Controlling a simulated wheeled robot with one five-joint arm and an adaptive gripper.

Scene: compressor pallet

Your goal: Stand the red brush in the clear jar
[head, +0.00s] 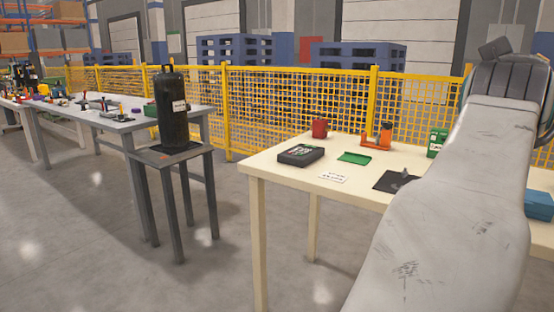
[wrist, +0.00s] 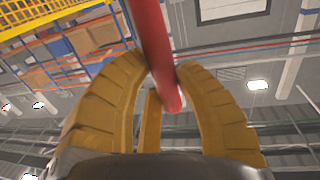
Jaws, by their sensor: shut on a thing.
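My gripper (wrist: 162,78) has yellow ribbed fingers and is shut on a smooth red rod, which I take to be the red brush (wrist: 155,38). The brush runs from the top edge of the wrist view down between the fingertips, slightly tilted. Its rounded lower end pokes a little past them, and its other end is out of frame. In the head view my arm fills the right side, and neither the gripper nor the brush can be made out. I cannot make out the clear jar in either view.
The cream table (head: 270,165) holds a red mug (head: 319,128), a black case (head: 300,155), a green tray (head: 355,157) and a blue box (head: 540,204). A black cylinder (head: 173,115) stands on a grey stool. A grey bench (head: 110,121) with small items lies left. Open floor lies between.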

